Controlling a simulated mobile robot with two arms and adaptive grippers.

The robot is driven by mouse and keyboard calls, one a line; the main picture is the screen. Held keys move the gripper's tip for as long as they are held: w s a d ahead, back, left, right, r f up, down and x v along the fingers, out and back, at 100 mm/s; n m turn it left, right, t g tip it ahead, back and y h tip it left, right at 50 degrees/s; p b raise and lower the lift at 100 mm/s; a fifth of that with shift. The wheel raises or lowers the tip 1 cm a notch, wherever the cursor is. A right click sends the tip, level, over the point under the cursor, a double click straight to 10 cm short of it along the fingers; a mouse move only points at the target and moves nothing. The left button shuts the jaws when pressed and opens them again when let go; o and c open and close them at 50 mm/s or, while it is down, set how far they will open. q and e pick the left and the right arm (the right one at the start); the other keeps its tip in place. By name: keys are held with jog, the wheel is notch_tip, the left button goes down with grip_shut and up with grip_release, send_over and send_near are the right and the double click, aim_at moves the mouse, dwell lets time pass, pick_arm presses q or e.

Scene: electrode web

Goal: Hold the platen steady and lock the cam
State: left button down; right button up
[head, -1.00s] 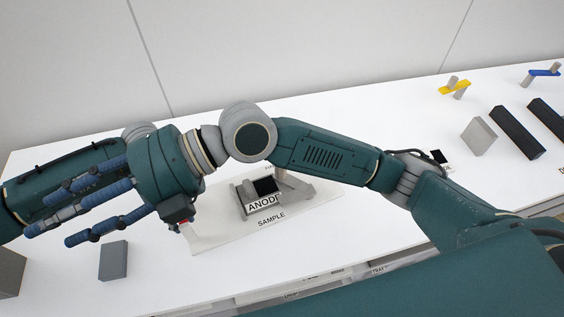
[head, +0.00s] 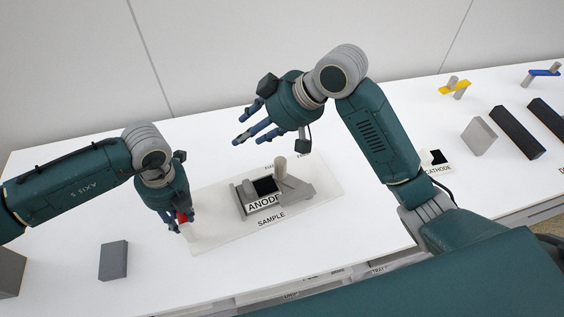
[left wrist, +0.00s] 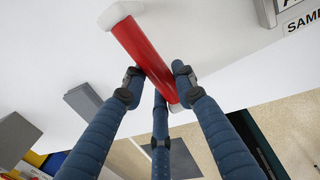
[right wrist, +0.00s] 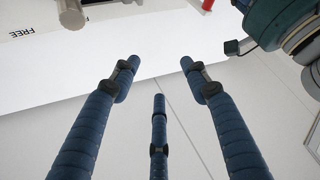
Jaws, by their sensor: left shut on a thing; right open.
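A white plate labelled SAMPLE (head: 318,205) lies on the table. On it stands a grey fixture (head: 312,190) with a dark block (head: 265,186) and an ANODE label. An upright grey post (head: 281,168), apparently the cam's handle, rises at the fixture's back right; it also shows in the right wrist view (right wrist: 72,14). My left gripper (head: 180,216) is shut on a red bar with white ends (left wrist: 140,52) at the plate's left edge; whether the bar is fixed to the plate is unclear. My right gripper (head: 265,132) is open and empty, above and behind the fixture.
The word FREE (right wrist: 22,33) is printed beside the post. A grey block (head: 113,260) stands at the front left. To the right are a grey slab (head: 479,137), dark bars (head: 515,132), and yellow (head: 454,88) and blue (head: 543,72) levers. A wall stands behind the table.

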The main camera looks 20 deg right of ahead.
aim_at(282, 163)
jog(key=s+d+f+m+h, duration=0.3)
jog(key=s+d+f+h, duration=0.15)
jog(key=d, duration=0.45)
jog(key=shift+g, duration=0.4)
jog(key=x, duration=1.1)
jog(key=shift+w+d+f, duration=0.15)
jog(key=shift+w+f, duration=0.1)
jog(key=shift+w, duration=0.15)
grip_shut()
